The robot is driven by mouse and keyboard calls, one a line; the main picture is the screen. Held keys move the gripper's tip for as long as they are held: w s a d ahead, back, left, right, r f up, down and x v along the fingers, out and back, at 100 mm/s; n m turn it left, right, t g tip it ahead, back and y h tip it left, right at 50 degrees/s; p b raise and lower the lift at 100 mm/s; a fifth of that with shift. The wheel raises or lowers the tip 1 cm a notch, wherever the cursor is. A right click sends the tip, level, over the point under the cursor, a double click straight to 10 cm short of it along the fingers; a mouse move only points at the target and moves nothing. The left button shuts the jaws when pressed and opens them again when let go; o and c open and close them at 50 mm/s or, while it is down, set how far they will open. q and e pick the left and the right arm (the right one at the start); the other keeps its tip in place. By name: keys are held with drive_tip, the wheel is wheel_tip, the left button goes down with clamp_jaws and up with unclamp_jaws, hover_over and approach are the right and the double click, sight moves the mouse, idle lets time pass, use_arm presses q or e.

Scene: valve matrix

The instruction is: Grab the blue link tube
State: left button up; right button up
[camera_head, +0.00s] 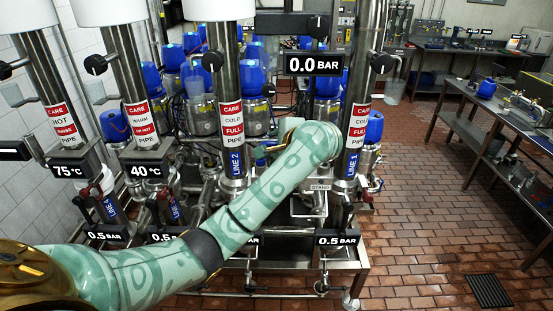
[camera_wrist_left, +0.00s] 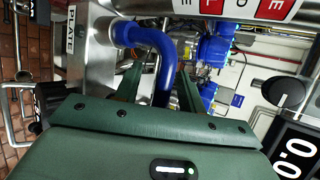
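The blue link tube (camera_wrist_left: 150,38) shows in the left wrist view as a bent, glossy blue pipe. One end meets a metal fitting at the upper left, and the other runs down between my fingers. My left gripper (camera_wrist_left: 160,76) has its two dark green fingers apart, one on each side of the tube, with gaps showing beside it. I cannot tell the depth between tube and fingers. In the head view my left arm reaches from the lower left to the middle of the rig and hides most of the gripper and tube. My right gripper is not in view.
Upright steel pipes with red and white labels (camera_head: 232,120) stand close around the arm. A 0.0 BAR display (camera_head: 314,65) hangs above it. Black knobs (camera_head: 213,61) stick out from the pipes. Brick floor (camera_head: 420,230) is clear at the right, before a workbench (camera_head: 470,108).

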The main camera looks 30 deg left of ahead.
use_arm(q)
drive_tip(key=shift+s+d+r, duration=0.1)
drive_tip(key=shift+d+r, duration=0.05)
drive_tip(key=c, duration=0.6)
clamp_jaws()
